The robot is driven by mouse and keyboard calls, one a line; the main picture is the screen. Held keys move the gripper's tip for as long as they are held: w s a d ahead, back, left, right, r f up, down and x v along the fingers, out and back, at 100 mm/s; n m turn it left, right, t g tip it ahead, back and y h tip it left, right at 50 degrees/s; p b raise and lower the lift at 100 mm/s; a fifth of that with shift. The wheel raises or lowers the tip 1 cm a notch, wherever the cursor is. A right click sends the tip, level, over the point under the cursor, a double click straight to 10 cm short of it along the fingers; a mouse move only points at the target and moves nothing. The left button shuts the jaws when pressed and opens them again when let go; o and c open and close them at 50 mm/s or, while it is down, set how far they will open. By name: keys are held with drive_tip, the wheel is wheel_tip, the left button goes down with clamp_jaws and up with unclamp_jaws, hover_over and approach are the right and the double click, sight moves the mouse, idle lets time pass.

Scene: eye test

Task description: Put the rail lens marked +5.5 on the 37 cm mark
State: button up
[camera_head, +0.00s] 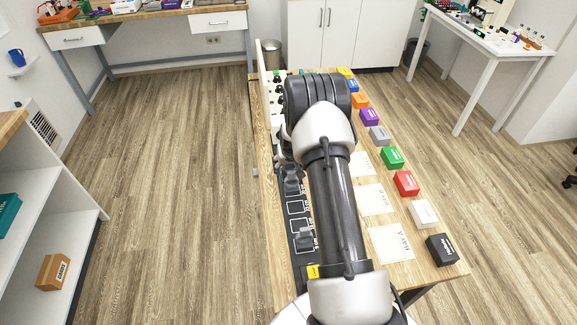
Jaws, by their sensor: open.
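I cannot make out a rail lens marked +5.5 in the head view, and no 37 cm mark is readable. Small dark parts (277,78) stand along the far left edge of the workbench (446,270), too small to identify. A black panel (299,222) with white outlines runs along the bench's left side, with dark grey pieces (304,239) on it. My arm stretches over the middle of the bench and hides much of it. My gripper does not show; the arm may cover it.
Coloured boxes line the bench's right edge, from a black box (442,249) and a red box (406,183) to a yellow one (345,73). White labelled sheets (391,244) lie beside them. A white side table (486,42) stands at the upper right. Floor at left is clear.

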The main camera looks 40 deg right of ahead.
drive_tip(key=s+a+r+n+p, duration=0.1)
drive_tip(key=s+a+r, duration=0.4)
drive_tip(key=r, duration=0.6)
drive_tip(key=s+a+r+n+p, duration=0.1)
drive_tip(key=s+a+r, duration=0.2)
drive_tip(key=a+r, duration=0.55)
drive_tip(key=s+a+r+p, duration=0.1)
drive_tip(key=s+a+r, duration=0.25)
drive_tip(key=r, duration=0.95)
drive_tip(key=s+a+r+n, duration=0.1)
drive_tip(key=s+a, duration=0.3)
drive_tip(key=s, duration=0.4)
drive_tip(key=s+a+r+n+y, duration=0.1)
drive_tip(key=s+a+r, duration=0.2)
drive_tip(key=s, duration=0.5)
drive_tip(key=s+a+r+n+y, duration=0.1)
drive_tip(key=s+a, duration=0.3)
drive_tip(key=s, duration=0.4)
drive_tip(key=shift+a+r+t, duration=0.3)
drive_tip(key=shift+r, duration=0.55)
